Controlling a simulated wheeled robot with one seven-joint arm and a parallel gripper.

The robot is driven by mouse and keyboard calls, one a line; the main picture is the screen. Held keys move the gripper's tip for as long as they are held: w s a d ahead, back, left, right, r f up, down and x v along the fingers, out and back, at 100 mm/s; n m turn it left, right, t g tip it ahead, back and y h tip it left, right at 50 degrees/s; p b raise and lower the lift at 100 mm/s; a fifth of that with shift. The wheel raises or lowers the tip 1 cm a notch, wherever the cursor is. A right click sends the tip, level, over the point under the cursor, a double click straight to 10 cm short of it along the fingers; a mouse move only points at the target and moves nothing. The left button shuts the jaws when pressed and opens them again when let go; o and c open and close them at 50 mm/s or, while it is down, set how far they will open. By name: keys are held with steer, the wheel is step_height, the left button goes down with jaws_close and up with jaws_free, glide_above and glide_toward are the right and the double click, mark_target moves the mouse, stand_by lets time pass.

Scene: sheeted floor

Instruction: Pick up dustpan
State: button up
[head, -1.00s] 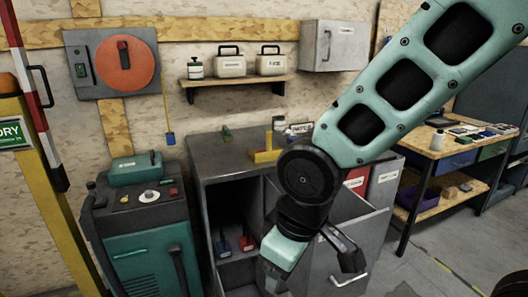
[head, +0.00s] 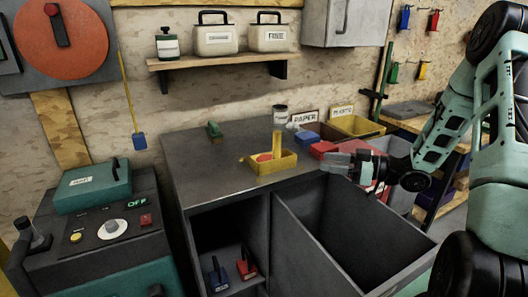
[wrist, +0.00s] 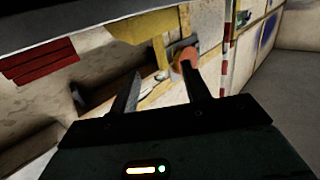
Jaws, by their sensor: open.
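A yellow dustpan-like tray with an upright handle (head: 277,147) stands on the dark cabinet top (head: 215,155). Something reddish shows at its tray. My gripper (head: 338,161) is to its right over the cabinet's right side, fingers toward the left, apart from it. In the wrist view my gripper (wrist: 160,85) is open with nothing between the fingers. A yellow shape with a stem (wrist: 155,27), seemingly the same dustpan seen upside down, lies beyond the fingertips there. Blue (head: 218,275) and red (head: 246,265) handled tools stand in the cabinet's lower opening.
A green block (head: 214,130), a blue item (head: 306,136), a yellow bin (head: 355,126) and a red item (head: 322,149) are on or behind the cabinet top. The front left of the top is clear.

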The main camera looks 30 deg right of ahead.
steer(key=d, duration=0.1)
steer(key=p, duration=0.2)
glide_toward(277, 150)
steer(key=shift+y, duration=0.3)
steer(key=w, duration=0.1)
steer(key=w+a, duration=0.1)
steer(key=w+a+f, duration=0.1)
steer(key=w, duration=0.1)
steer(key=shift+p+x, duration=0.4)
steer(key=shift+x, duration=2.6)
steer(key=shift+w, duration=0.1)
jaws_close()
